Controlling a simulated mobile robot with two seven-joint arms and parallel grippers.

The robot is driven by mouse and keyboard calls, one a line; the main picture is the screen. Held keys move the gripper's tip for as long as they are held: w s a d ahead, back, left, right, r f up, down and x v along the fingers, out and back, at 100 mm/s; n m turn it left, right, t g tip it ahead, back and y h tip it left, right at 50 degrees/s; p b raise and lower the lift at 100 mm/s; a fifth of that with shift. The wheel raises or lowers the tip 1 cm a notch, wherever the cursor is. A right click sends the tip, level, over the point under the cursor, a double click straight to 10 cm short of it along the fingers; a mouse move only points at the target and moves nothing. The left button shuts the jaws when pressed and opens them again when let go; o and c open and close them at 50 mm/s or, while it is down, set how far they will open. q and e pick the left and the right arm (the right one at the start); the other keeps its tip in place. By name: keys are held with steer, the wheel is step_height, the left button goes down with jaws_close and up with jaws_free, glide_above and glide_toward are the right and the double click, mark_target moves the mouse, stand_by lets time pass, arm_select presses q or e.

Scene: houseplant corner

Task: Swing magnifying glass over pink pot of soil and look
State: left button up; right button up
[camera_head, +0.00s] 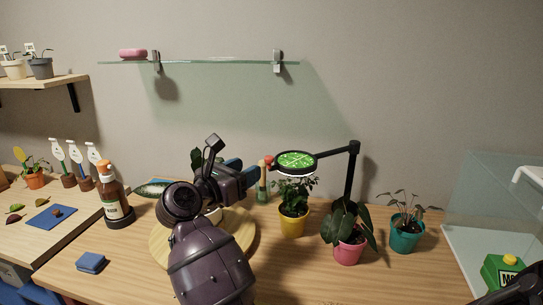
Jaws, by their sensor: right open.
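The magnifying glass (296,162) is a round black-rimmed lens with a green, patterned face. It hangs from a black jointed arm on an upright post (350,182), above the plant in the yellow pot (293,224).
A teal pot (405,236) stands right of the pink pot. A brown bottle (114,200) and a blue block (91,262) are at left. My arm partly covers a round wooden board (245,236). A glass case (496,195) and green container (503,270) stand at right.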

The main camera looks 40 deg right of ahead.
mark_target(266, 159)
steer(key=x, duration=1)
steer(key=shift+d+p, duration=0.25)
steer(key=shift+p, duration=0.15)
steer(key=shift+c, duration=0.3)
jaws_close()
